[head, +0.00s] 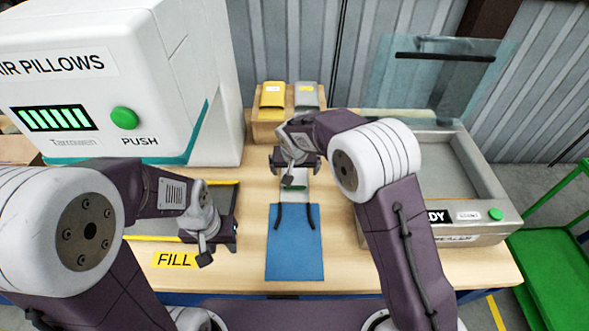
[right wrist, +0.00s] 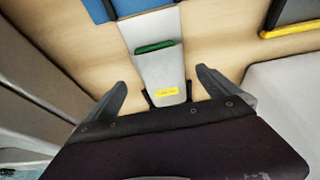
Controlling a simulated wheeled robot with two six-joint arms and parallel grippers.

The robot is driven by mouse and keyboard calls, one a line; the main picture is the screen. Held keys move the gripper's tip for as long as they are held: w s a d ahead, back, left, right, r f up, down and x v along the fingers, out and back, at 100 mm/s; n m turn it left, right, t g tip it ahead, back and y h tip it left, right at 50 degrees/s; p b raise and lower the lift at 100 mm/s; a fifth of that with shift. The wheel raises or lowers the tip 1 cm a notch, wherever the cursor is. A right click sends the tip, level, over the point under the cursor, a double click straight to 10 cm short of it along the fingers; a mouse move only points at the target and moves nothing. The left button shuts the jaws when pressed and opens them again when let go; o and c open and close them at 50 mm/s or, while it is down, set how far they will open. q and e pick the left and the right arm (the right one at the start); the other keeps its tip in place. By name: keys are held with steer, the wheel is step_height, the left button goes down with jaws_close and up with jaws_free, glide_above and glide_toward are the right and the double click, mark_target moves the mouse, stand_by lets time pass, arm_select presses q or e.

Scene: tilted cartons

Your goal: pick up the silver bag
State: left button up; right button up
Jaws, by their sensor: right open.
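The silver bag (head: 307,97) stands in a wooden box at the back middle of the table, right of a yellow bag, with a white label on its front. My right gripper (head: 296,168) is open and empty, in front of the box and apart from the bag. In the right wrist view its fingers (right wrist: 164,93) are spread. A pale grey piece (right wrist: 160,55) with a green bar and a yellow label lies beyond them; I cannot tell what it is. My left gripper (head: 208,245) is over the table near the FILL label; its fingers are not clear.
The yellow bag (head: 272,97) shares the wooden box (head: 268,131). A blue mat (head: 295,250) lies at front middle. The white air pillow machine (head: 110,90) stands left; the sealer (head: 450,225) with a clear raised lid stands right. Some bare table lies beside the mat.

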mark_target(294, 174)
steer(key=x, duration=0.5)
steer(key=shift+a+f, duration=0.1)
steer(key=shift+s, duration=0.1)
steer(key=c, duration=1.3)
steer(key=shift+o, duration=0.2)
